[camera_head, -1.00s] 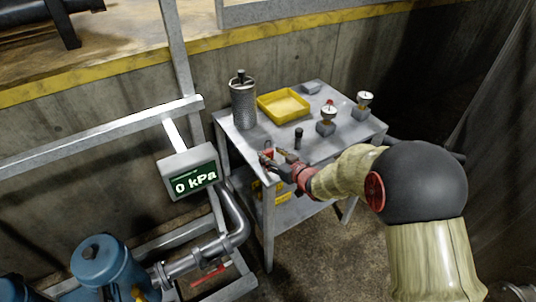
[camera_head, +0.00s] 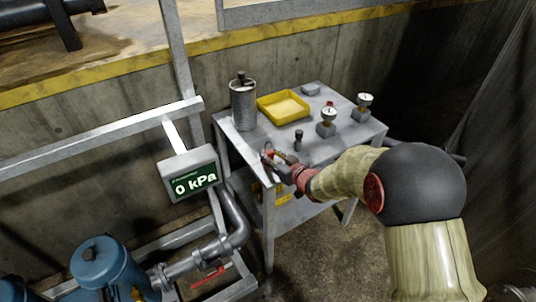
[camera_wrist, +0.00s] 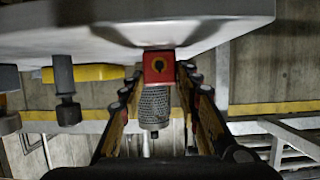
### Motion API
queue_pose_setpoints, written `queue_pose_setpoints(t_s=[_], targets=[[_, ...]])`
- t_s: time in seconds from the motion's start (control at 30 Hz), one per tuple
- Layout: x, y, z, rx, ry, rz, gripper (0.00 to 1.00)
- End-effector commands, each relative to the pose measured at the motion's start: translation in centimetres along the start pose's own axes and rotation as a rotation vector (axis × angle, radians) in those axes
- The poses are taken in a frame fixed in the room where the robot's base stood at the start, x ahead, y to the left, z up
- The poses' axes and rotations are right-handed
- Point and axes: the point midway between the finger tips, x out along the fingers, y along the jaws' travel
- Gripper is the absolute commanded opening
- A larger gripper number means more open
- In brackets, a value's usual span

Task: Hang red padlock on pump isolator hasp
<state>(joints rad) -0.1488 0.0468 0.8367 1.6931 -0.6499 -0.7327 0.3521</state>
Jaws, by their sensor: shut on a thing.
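The red padlock (camera_wrist: 159,67) sits between the fingers of my gripper (camera_wrist: 160,95) in the wrist view, with its dark keyhole facing the camera. In the head view, my gripper (camera_head: 274,159) is at the table's near left edge, and a small red patch of the padlock (camera_head: 268,154) shows at its tips. The gripper is shut on the padlock. The padlock's shackle is hidden. I cannot make out the pump isolator hasp in either view.
A pressure display (camera_head: 189,173) reads 0 kPa beside the table. Pipes and blue pump housings (camera_head: 100,263) stand lower left.

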Motion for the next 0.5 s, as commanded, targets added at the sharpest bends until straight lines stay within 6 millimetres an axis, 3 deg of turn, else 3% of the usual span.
queue_pose_setpoints(t_s=[0.5], targets=[[-0.6,0.0,-1.7,-0.001,0.002,0.0,0.13]])
